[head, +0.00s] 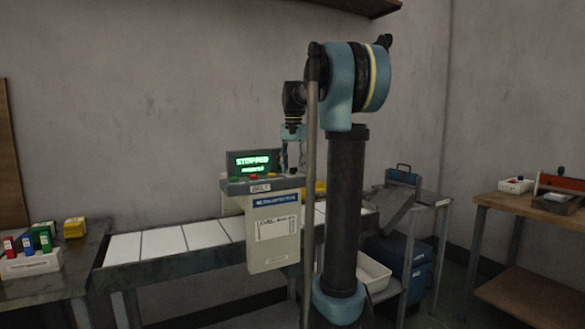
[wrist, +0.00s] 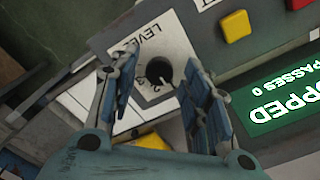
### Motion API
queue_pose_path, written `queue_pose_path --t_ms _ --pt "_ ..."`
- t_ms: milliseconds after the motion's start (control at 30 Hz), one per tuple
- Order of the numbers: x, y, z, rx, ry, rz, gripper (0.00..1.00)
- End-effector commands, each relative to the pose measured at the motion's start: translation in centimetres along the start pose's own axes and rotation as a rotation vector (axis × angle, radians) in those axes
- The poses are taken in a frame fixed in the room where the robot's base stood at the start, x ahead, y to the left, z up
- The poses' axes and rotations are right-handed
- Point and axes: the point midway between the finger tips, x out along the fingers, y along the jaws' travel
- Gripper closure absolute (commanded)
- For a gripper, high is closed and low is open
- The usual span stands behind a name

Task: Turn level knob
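The level knob (wrist: 159,71) is a round black dial on a pale plate marked "LEVEL", with numbers beside it. My gripper (wrist: 160,60) is open, with one blue-and-black finger on each side of the knob in the wrist view. I cannot tell whether either finger touches it. In the head view my gripper (head: 291,156) points down over the control box (head: 274,238). The box's green display (head: 250,162) reads "STOPPED"; in the wrist view the display (wrist: 275,108) also shows "PASSES 0".
A yellow button (wrist: 236,25) sits near the knob, with a red one beyond. A conveyor with white boards (head: 163,242) runs behind the box. Colored boxes (head: 42,236) stand on the left table. A wooden bench (head: 515,205) stands at right.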

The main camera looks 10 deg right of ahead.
Motion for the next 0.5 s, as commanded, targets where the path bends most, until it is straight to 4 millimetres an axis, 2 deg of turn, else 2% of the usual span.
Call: queue_pose_path --t_ms 300,500 --pt "-0.2 0.1 0.1 0.0 -0.001 0.001 0.55" --pt "-2.2 0.0 0.1 0.0 -0.002 0.001 0.55"
